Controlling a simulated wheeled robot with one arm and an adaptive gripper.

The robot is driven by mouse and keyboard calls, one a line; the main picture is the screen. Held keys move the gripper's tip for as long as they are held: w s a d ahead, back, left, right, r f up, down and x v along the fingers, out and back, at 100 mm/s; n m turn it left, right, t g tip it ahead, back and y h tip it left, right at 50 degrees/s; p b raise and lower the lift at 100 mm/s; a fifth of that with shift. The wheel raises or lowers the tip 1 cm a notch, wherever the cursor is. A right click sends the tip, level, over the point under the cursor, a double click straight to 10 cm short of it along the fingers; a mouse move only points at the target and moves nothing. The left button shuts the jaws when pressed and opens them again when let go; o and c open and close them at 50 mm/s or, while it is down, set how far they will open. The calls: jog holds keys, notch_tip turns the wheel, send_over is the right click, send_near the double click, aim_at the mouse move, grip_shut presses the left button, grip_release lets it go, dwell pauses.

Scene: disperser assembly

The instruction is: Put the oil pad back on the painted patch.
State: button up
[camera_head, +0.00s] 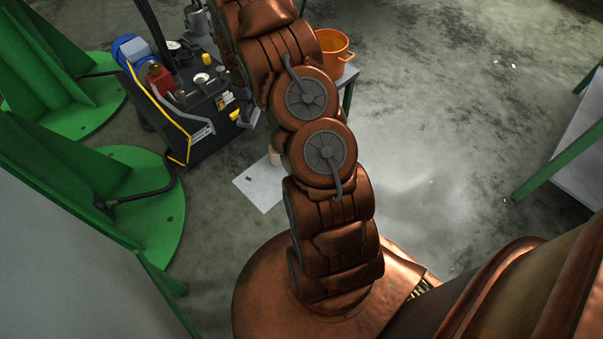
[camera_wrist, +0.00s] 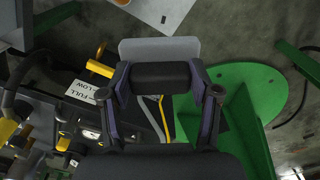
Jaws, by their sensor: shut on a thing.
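In the wrist view my gripper (camera_wrist: 165,80) has its two fingers closed against the ends of a dark block. A pale grey flat plate shows just beyond that block; together they look like the oil pad (camera_wrist: 160,47). The painted patch (camera_head: 257,188) is a white, angular area on the floor left of my arm, partly hidden by the arm. It also shows at the top edge of the wrist view (camera_wrist: 160,14), cut off by the frame, with a small dark mark on it. The pad is apart from the patch in the picture.
A black hydraulic unit (camera_head: 205,120) with a blue motor, gauges and hoses stands at left. Green ribbed bases (camera_head: 125,205) stand beside it. An orange pot (camera_head: 333,52) sits on a small stand. The floor at right is open.

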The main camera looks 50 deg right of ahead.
jog(key=s+d+f+n, duration=0.2)
jog(key=s+d+f, duration=0.2)
jog(key=f, duration=0.4)
jog(key=s+d+f+n, duration=0.2)
jog(key=s+d+f, duration=0.15)
jog(key=f, duration=0.35)
jog(key=s+a+f+n+b, duration=0.1)
jog(key=s+f+n, duration=0.2)
jog(key=s+f, duration=0.4)
jog(key=s+a+f+n+b, duration=0.1)
jog(key=s+f+n, duration=0.3)
jog(key=f, duration=0.9)
jog(key=shift+s+a, duration=0.15)
jog(key=shift+s, duration=1.75)
jog(key=shift+w+f, duration=0.1)
jog(key=shift+f, duration=0.05)
